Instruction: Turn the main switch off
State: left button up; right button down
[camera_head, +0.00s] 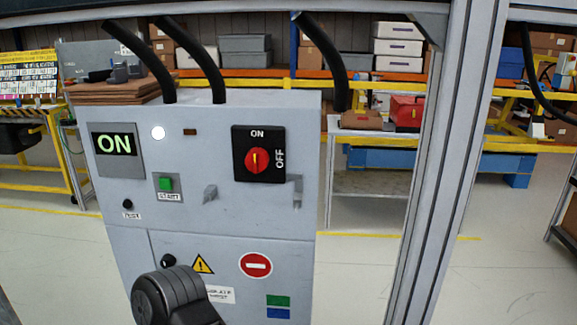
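The main switch (258,160) is a red round knob on a black square plate, on the upper right of the grey cabinet's front. Its yellow mark stands upright, towards the white word ON above it; OFF is written sideways at the right. A display (114,145) at the upper left shows ON in green letters. I see no gripper fingers in this view. A black, rounded, ribbed part at the bottom, left of centre, covers some of the lower panel; I cannot tell which part it is.
The cabinet (220,252) also bears a green start button (166,184), a white lamp (158,132) and a small grey lever (210,196). A metal frame post (432,170) stands to the right. Shelves and benches are behind. The space before the switch is clear.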

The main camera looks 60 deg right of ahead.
aim_at(257, 159)
jog(key=z, duration=2)
